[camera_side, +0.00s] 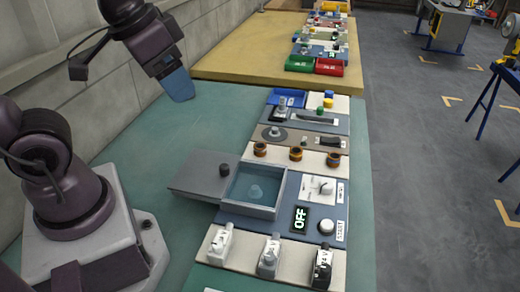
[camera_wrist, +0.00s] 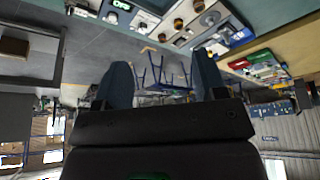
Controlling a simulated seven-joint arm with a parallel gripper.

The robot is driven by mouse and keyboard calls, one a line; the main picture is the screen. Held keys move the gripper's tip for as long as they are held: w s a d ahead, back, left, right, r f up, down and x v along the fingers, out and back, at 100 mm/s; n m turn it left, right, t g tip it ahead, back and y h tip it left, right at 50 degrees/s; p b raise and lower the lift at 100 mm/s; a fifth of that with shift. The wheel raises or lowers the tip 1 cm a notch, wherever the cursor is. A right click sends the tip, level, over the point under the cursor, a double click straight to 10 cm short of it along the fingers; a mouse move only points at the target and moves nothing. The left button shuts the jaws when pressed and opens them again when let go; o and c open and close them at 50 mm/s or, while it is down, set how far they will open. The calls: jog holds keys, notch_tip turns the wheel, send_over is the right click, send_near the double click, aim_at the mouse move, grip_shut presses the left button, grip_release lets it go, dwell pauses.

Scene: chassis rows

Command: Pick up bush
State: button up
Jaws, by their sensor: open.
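Three short brown-and-gold ring-like parts with dark tops, which look like bushes, stand in a row on a white strip in the side view: left (camera_side: 260,149), middle (camera_side: 296,153) and right (camera_side: 333,159). I cannot tell which one the task means. My gripper (camera_side: 183,98) is up at the upper left, over the bare green bench, well apart from these parts. In the wrist view my gripper (camera_wrist: 163,78) has its two blue fingers wide apart with nothing between them.
The box's grey lid (camera_side: 203,175) lies slid to the left. A display reading OFF (camera_side: 300,219) and a round button (camera_side: 326,227) are in front. Blue (camera_side: 290,98), green and red bins are farther back. The green bench (camera_side: 165,130) is clear at left.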

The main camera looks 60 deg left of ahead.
jog(key=w+a+f+n+g, duration=0.45)
jog(key=w+f, duration=0.25)
jog(key=w, duration=0.3)
jog(key=n, duration=1.4)
send_over(260, 146)
jog(key=d, duration=0.1)
notch_tip(260, 146, down, 11)
jog(key=shift+m, duration=0.25)
jog(key=f, duration=1.1)
jog(key=shift+s+f, duration=0.35)
jog(key=shift+d, duration=0.1)
jog(key=c, duration=1)
